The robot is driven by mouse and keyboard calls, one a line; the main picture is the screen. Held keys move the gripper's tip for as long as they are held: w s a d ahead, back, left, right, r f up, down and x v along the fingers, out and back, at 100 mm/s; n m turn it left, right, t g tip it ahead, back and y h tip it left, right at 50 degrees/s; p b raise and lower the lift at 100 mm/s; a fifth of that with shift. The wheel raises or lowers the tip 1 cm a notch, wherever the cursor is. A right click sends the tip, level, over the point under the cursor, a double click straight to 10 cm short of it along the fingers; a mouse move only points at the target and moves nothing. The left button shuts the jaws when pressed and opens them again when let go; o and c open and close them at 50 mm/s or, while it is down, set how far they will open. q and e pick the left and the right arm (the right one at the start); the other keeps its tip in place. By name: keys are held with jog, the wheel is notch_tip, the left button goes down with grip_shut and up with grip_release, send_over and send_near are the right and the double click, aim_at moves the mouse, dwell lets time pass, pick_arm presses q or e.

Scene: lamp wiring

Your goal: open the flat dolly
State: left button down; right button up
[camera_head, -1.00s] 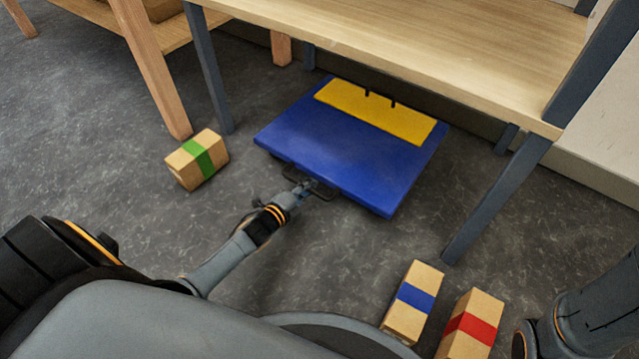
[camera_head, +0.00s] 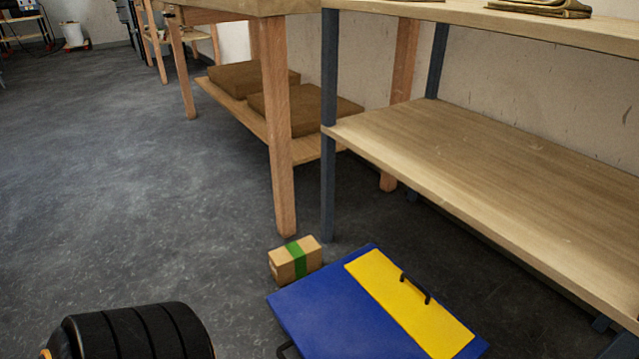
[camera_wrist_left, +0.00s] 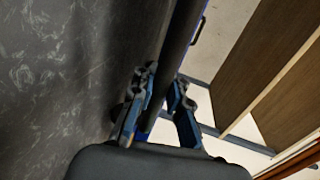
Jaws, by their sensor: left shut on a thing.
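The flat dolly (camera_head: 335,312) is a blue panel with a yellow strip (camera_head: 405,305) near its far side, low in the head view at the front of the shelf. A black handle (camera_head: 415,288) stands on the yellow strip. Part of another black handle (camera_head: 285,349) shows at the near edge, cut by the frame. In the left wrist view my left gripper (camera_wrist_left: 164,82) is shut on this near-edge handle, with the dolly's dark, narrow edge running up between the fingers. The gripped spot is largely hidden. My right gripper is in neither view.
A box with green tape (camera_head: 296,261) sits on the floor by the dolly's far left corner. The wooden shelf (camera_head: 500,170) with dark legs stands behind and to the right. A workbench leg (camera_head: 281,150) is beyond. The floor at left (camera_head: 110,190) is clear.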

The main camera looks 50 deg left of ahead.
pick_arm(q)
jog(key=shift+v, duration=1.2)
jog(key=shift+f, duration=0.15)
jog(key=c, duration=1.3)
grip_release()
jog(key=shift+s, duration=0.1)
jog(key=v, duration=1.2)
